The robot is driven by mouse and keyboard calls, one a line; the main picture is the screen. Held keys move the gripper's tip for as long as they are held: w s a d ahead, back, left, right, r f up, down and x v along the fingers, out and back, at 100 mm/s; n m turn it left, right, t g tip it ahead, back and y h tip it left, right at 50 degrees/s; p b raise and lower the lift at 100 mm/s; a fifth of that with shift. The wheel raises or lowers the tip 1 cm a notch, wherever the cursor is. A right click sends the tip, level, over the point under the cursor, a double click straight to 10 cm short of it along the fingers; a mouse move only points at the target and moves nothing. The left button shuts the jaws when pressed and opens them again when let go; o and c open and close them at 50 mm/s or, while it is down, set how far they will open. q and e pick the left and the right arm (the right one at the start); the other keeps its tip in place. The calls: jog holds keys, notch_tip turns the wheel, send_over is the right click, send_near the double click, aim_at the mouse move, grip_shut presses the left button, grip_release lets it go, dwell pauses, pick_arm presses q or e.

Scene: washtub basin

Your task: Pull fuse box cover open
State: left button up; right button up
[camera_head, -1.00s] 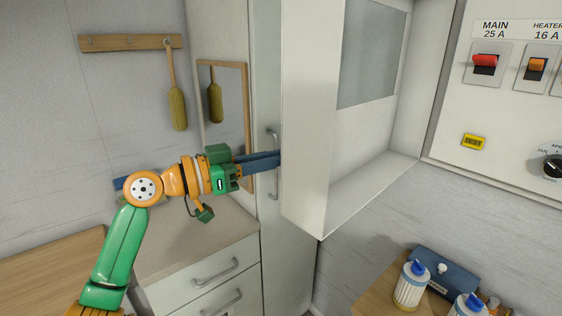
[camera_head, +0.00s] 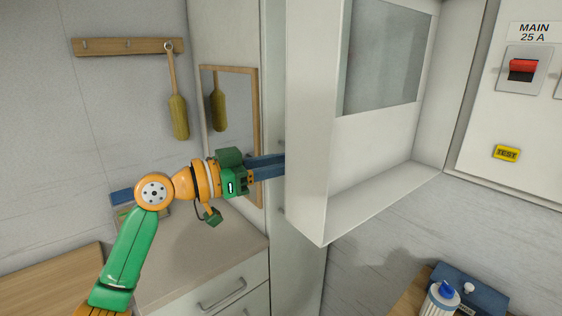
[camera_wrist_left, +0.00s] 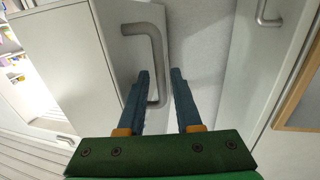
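The white fuse box cover (camera_head: 310,130), with a grey window (camera_head: 388,60), stands swung open, away from the switch panel (camera_head: 490,120), in the head view. My left gripper (camera_head: 285,165) reaches from the left to the cover's outer side; its fingertips are partly hidden behind the cover's edge. In the left wrist view, the cover's grey bar handle (camera_wrist_left: 157,50) stands between the two blue fingers of my left gripper (camera_wrist_left: 160,74). My right gripper is not in view.
A tall white cabinet (camera_head: 298,270) stands behind the cover. A drawer counter (camera_head: 200,245) lies below my left arm. A bottle (camera_head: 440,300) and blue box (camera_head: 472,288) sit at lower right.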

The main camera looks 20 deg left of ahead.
pick_arm(q)
jog(key=shift+w+d, duration=0.2)
jog(key=b+v, duration=0.3)
jog(key=v, duration=0.4)
jog(key=shift+a, duration=0.1)
